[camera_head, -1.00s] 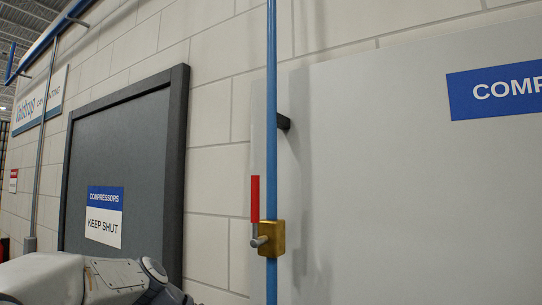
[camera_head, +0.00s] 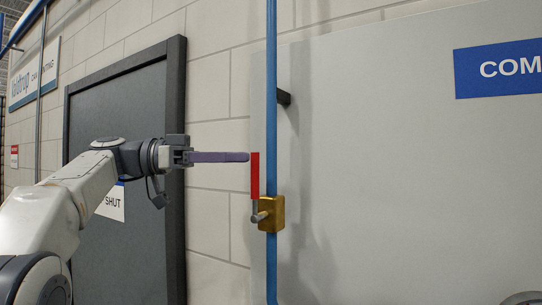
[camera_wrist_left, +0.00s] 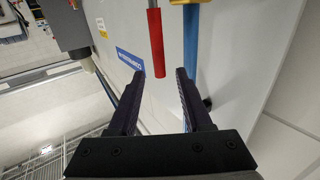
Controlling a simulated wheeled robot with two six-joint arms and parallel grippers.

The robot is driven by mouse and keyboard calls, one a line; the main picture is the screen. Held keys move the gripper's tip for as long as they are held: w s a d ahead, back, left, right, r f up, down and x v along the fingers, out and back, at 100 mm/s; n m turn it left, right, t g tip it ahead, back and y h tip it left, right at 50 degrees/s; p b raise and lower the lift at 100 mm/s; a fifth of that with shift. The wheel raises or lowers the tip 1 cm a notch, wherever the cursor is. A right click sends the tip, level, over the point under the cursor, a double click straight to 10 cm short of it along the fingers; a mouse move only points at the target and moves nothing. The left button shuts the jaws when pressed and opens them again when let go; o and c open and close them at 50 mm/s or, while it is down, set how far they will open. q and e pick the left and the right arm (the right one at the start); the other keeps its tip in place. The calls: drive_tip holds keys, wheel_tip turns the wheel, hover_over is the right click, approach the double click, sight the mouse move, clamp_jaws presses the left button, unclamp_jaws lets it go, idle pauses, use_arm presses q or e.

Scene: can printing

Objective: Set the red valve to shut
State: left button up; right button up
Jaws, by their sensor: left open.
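The red valve handle (camera_head: 254,174) stands upright, parallel to the blue pipe (camera_head: 271,95), above a brass valve body (camera_head: 273,213) with a grey stem. My left gripper (camera_head: 246,157) reaches in from the left, its fingers level, with the tips beside the upper end of the handle. In the left wrist view my left gripper (camera_wrist_left: 161,74) is open, and the red handle (camera_wrist_left: 156,42) appears between the fingertips with its free end toward me. I cannot tell whether a finger touches it. The blue pipe (camera_wrist_left: 190,40) runs just right of it. My right gripper is not in view.
A grey door (camera_head: 130,85) with a partly hidden sign stands at left. A pale panel (camera_head: 400,190) with a blue sign (camera_head: 497,67) lies behind and right of the pipe. A black bracket (camera_head: 284,97) joins the pipe above the valve. The space before the panel is clear.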

sight(272, 157)
use_arm(q)
drive_tip(key=d+p, duration=0.1)
drive_tip(key=d, duration=0.6)
drive_tip(key=shift+p, duration=0.4)
clamp_jaws()
idle(0.9)
